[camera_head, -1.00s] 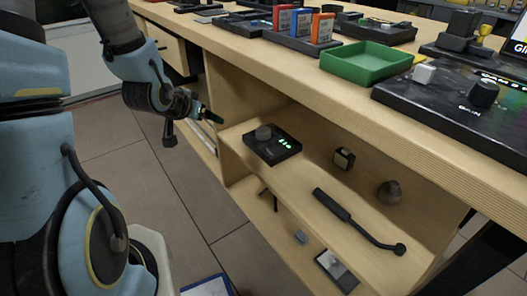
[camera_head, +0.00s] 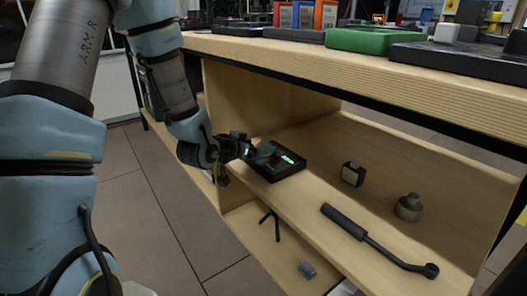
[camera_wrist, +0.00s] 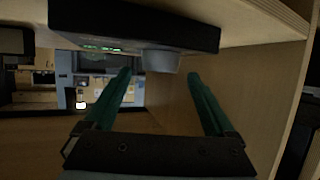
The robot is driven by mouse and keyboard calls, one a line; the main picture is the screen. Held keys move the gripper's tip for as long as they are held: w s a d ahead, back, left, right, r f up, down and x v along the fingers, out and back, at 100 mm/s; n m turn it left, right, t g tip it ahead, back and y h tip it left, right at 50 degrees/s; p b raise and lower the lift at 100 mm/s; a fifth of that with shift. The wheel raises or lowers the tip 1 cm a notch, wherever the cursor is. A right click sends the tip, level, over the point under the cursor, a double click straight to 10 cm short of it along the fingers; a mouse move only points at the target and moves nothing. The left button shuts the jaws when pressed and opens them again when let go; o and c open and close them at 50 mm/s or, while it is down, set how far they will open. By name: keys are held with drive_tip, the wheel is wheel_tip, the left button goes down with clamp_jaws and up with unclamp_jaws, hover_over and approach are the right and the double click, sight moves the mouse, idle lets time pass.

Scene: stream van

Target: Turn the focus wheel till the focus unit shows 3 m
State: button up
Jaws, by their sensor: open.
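The focus unit (camera_head: 287,166) is a black box with a green lit display on the shelf under the worktop. It also shows at the top of the wrist view (camera_wrist: 120,25); its digits are too small to read. The focus wheel (camera_wrist: 161,61) is a round grey knob on the unit. My gripper (camera_wrist: 162,82) has two green fingers, open, with the wheel between and just beyond their tips; I see no clear contact. In the head view my gripper (camera_head: 250,152) is at the unit's left side and partly hides the wheel.
On the same shelf are a small black cube-like object (camera_head: 352,174), a grey rounded object (camera_head: 408,207) and a long black handled tool (camera_head: 375,240). The worktop (camera_head: 380,75) overhangs the shelf. A green tray (camera_head: 358,41) stands on top.

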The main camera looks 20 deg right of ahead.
sight(262, 146)
drive_tip(key=shift+x, duration=2.05)
drive_tip(key=shift+c, duration=0.2)
drive_tip(key=c, duration=1.3)
drive_tip(key=shift+r+m+g+p, duration=0.1)
drive_tip(key=shift+m+g+p, duration=0.35)
drive_tip(key=shift+m+g, duration=0.2)
drive_tip(key=shift+m+g+h, duration=0.35)
drive_tip(key=shift+g+h, duration=0.05)
drive_tip(key=shift+g, duration=0.05)
drive_tip(key=o, duration=1.3)
drive_tip(key=shift+o, duration=0.2)
